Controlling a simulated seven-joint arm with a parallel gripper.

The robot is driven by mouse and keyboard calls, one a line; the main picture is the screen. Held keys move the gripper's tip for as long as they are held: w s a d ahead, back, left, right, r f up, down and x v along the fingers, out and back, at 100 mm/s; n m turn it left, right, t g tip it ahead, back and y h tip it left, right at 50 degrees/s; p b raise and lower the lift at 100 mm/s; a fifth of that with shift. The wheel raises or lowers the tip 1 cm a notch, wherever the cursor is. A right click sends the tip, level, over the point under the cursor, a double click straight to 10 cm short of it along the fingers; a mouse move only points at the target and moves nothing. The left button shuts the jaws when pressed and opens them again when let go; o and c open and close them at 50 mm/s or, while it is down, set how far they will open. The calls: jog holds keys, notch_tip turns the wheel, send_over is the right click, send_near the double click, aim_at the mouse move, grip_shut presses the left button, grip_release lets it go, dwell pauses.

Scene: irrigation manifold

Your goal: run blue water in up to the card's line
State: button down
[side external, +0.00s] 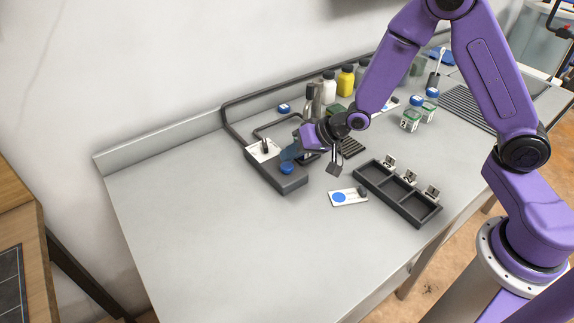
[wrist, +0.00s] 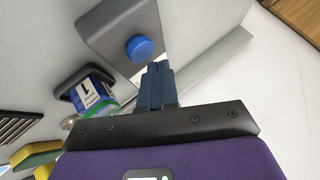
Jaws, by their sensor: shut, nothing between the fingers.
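The dark grey manifold box (side external: 290,184) has a round blue button (side external: 287,168) on top. The button also shows in the wrist view (wrist: 140,47). My gripper (side external: 290,152) is shut and empty, its blue fingertips (wrist: 158,75) close by the button; I cannot tell whether they touch it. A jar labelled 1 (wrist: 93,97) stands in a dark square holder beside the box, with blue and green showing on it. Its water level is not clear. The white card (side external: 347,203) with a blue disc lies on the bench; its line is too small to read.
A black tray with three compartments (side external: 422,212) and numbered tags stands right of the card. Blue-lidded jars (side external: 410,122), a white bottle (side external: 328,90) and a yellow bottle (side external: 345,82) stand further back. The bench's left and front are clear.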

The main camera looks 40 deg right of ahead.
aim_at(291, 166)
jog(key=shift+r, duration=0.1)
jog(key=shift+r, duration=2.5)
jog(key=shift+s, duration=0.1)
jog(key=s+d+r+n+g+h, duration=0.1)
jog(key=s+d+r+n+g, duration=0.1)
jog(key=s, duration=0.8)
jog(key=s+d+r+n+g+h, duration=0.2)
jog(key=s+d+n, duration=0.2)
jog(key=s+n, duration=0.3)
jog(key=s+d+r+n+g+h, duration=0.2)
jog(key=s+d+r+n+g, duration=0.1)
jog(key=s, duration=1.2)
jog(key=shift+s+d+n, duration=0.15)
jog(key=shift+d+n, duration=0.3)
jog(key=shift+n, duration=0.75)
